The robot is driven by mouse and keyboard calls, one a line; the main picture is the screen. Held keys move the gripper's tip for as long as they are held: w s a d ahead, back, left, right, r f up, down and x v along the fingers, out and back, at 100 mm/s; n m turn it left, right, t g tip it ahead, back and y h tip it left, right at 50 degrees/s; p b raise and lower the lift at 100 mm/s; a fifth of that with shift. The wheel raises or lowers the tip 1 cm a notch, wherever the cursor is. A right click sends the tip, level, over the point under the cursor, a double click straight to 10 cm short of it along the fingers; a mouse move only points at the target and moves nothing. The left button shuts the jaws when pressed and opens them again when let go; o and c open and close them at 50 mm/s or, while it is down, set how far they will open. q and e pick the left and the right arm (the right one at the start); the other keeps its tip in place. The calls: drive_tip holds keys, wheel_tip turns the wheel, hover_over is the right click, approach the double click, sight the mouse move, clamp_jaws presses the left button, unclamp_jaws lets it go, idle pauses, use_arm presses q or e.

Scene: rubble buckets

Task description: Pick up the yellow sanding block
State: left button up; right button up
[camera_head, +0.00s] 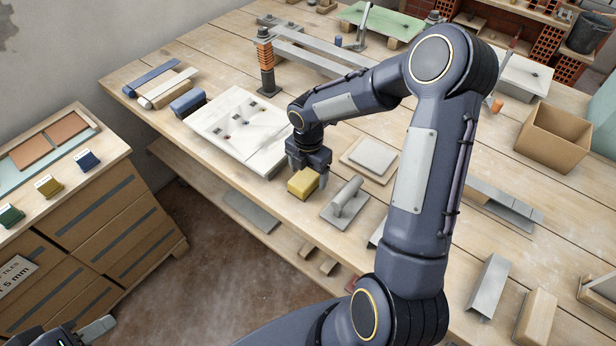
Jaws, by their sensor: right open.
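The yellow sanding block (303,183) lies on the wooden workbench near its front edge. My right gripper (308,178) points down at the block, with its open fingers close around it. I cannot tell whether the fingers touch the block. My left gripper (92,330) is only partly in view at the bottom left corner, far from the block; its opening cannot be made out.
A grey trowel (345,203) lies just right of the block. A cardboard box (553,137) stands further right. A wooden cabinet (90,225) stands at the left.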

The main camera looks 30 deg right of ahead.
drive_tip(key=shift+f, duration=0.85)
drive_tip(key=shift+c, duration=0.3)
drive_tip(key=c, duration=1)
drive_tip(key=shift+c, duration=0.2)
drive_tip(key=shift+r, duration=0.15)
